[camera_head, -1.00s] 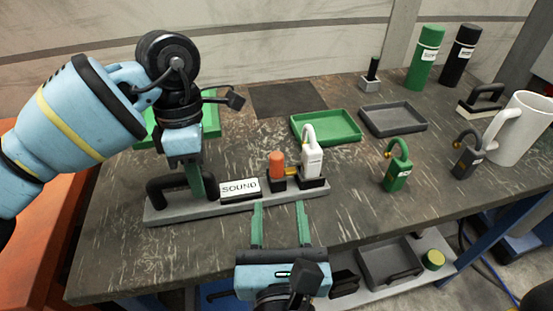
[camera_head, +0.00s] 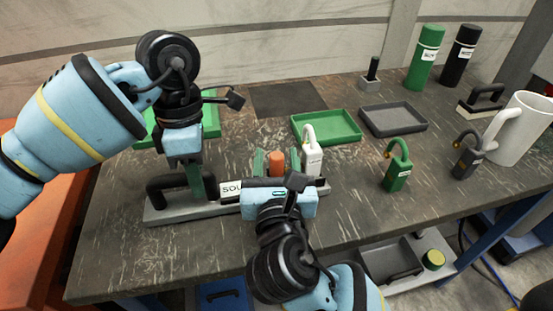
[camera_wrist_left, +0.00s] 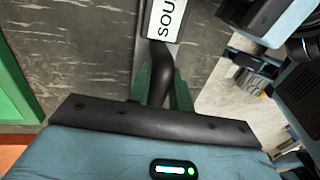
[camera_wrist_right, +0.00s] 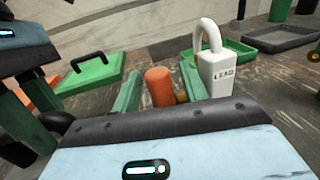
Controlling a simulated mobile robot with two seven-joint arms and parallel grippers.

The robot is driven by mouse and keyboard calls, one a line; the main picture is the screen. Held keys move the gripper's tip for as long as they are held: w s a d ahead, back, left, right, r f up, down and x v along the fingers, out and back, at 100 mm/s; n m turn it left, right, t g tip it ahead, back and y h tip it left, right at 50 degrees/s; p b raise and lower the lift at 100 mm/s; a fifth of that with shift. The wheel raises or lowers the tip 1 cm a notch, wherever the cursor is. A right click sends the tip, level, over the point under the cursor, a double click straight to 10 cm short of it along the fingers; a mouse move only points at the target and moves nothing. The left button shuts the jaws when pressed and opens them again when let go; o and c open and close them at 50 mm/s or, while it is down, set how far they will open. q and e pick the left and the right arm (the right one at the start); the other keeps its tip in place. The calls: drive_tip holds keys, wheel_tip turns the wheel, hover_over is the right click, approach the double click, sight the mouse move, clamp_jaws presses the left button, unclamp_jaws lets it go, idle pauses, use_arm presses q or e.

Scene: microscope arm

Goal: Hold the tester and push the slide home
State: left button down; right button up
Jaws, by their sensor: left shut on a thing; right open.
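The tester (camera_head: 182,214) is a long grey base on the bench with a black handle (camera_head: 160,188) at its left end. Its SOUND plate (camera_head: 229,190) is partly covered by my right gripper. My left gripper (camera_wrist_left: 160,82) is shut on the black handle. The orange slide knob (camera_head: 277,164) stands upright on the tester. A white padlock marked LEAD (camera_wrist_right: 215,76) stands just right of the knob. My right gripper (camera_wrist_right: 160,88) is open, with one green finger on each side of the orange knob. I cannot tell whether the fingers touch it.
A green padlock (camera_head: 396,175) and a dark grey padlock (camera_head: 466,160) stand to the right. Behind are a green tray (camera_head: 327,141) and a grey tray (camera_head: 393,133). A white mug (camera_head: 520,130) stands at far right. The bench between trays and tester is mostly clear.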

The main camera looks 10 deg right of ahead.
drive_tip(key=shift+c, duration=0.4)
clamp_jaws()
drive_tip(key=shift+d, duration=0.9)
drive_tip(key=shift+o, duration=0.4)
unclamp_jaws()
